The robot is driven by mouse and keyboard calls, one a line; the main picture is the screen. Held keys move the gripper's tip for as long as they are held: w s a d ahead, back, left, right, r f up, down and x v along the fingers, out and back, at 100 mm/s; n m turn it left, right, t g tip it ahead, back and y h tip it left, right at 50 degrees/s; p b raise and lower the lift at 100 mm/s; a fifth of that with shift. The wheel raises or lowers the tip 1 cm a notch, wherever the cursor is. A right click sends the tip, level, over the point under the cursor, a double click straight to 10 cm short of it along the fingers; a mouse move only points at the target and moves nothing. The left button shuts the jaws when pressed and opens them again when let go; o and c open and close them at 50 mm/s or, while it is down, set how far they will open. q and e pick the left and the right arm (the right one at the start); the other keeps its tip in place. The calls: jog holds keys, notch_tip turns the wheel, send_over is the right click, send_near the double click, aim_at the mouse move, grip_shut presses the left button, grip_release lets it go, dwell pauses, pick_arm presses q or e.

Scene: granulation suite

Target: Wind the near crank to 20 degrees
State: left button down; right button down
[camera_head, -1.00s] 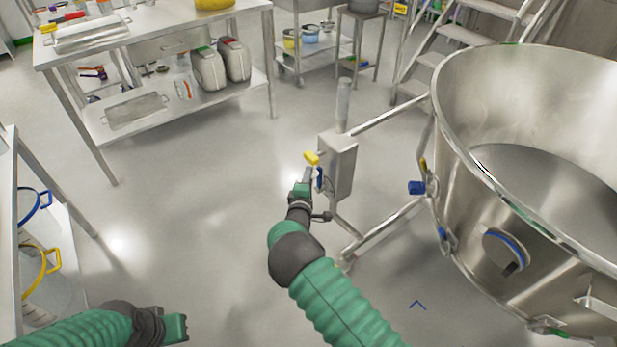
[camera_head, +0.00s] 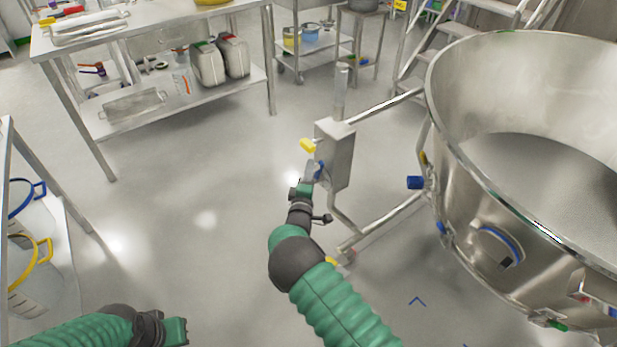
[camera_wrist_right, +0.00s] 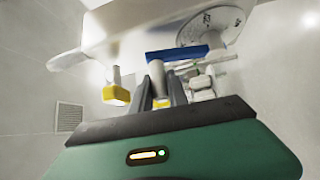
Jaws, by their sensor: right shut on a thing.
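A metal box (camera_head: 335,150) on a post stands beside the big steel bowl, with a yellow knob (camera_head: 308,146) on its left side and a blue crank arm (camera_head: 319,170) below that. My right gripper (camera_head: 312,178) is at the blue arm. In the right wrist view the gripper's fingers (camera_wrist_right: 161,88) are shut on a grey cylindrical crank handle (camera_wrist_right: 157,72) with a yellow end, in front of the blue arm (camera_wrist_right: 177,53). The yellow knob (camera_wrist_right: 116,94) shows left of the fingers, apart from them. My left gripper (camera_head: 174,331) is low at the left; its fingers are not clear.
The steel bowl (camera_head: 470,190) fills the right, joined to the box by pipes (camera_head: 385,107). A bench (camera_head: 165,17) with a lower shelf stands at the back left. A rack with buckets (camera_head: 38,265) is at the left edge. The floor between is clear.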

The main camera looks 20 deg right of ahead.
jog(key=s+d+f+m+t+h+b, duration=0.2)
jog(key=s+f+m+h+b, duration=0.4)
jog(key=m+b, duration=0.5)
jog(key=shift+d+f+h+b, duration=0.35)
jog(key=shift+f+h+b, duration=0.5)
jog(key=shift+b, duration=2.35)
jog(key=shift+s+r, duration=0.1)
jog(key=c, duration=1.3)
grip_release()
jog(key=shift+a, duration=0.1)
